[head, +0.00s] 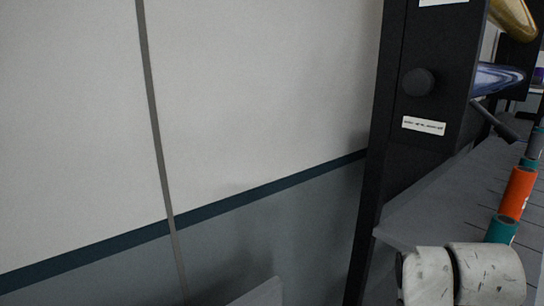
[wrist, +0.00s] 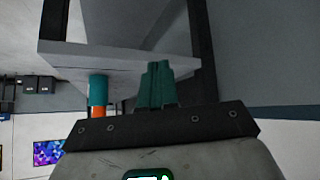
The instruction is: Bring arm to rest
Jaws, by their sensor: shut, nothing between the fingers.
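My gripper (wrist: 155,72) shows in the wrist view as teal fingers shut together, with nothing between them. It points toward the underside or edge of a grey shelf (wrist: 110,58). The head view does not show the gripper. White, scuffed rounded links at the lower right of the head view look like part of my arm, in front of the grey work surface (head: 420,215).
A black rack (head: 405,140) with a knob stands at the right, holding blue and gold rolls. A pale wall (head: 260,90) with a dark stripe fills the left.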

